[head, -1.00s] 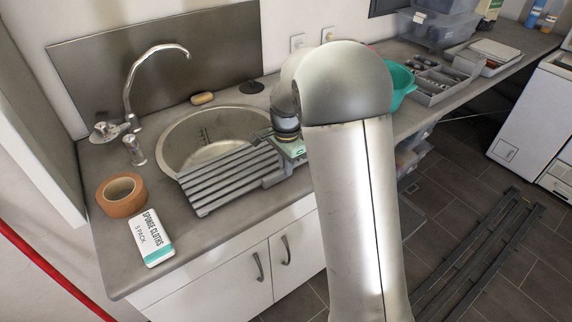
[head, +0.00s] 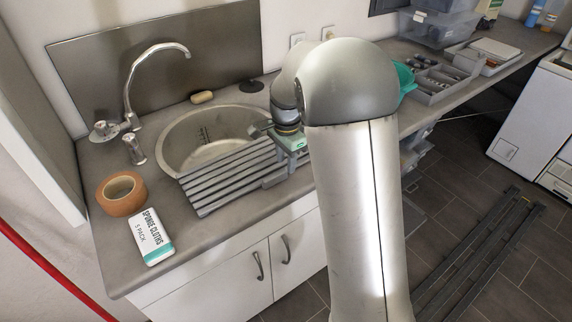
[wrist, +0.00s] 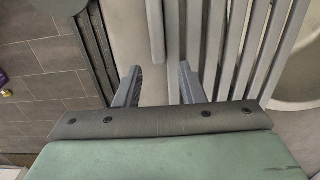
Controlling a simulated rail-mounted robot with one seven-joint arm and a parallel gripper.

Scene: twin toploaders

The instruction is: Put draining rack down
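The draining rack (head: 235,175) is a grey slatted frame. It lies roughly flat across the front right of the round sink (head: 205,135) and onto the grey worktop. In the wrist view its parallel slats (wrist: 232,60) run to the right of and ahead of my gripper (wrist: 160,82). The two fingers stand apart, with a clear gap between them. The right finger is close to the rack's outermost slats; I cannot tell whether it touches. In the head view my gripper is over the rack's right end, its fingers partly hidden by my arm.
A tap (head: 130,95) stands behind the sink. A tape roll (head: 121,193) and a sponge cloth pack (head: 150,238) lie left of the rack. A teal bowl (head: 404,78) and a cutlery tray (head: 437,80) are on the right. The worktop's front edge is close to the rack.

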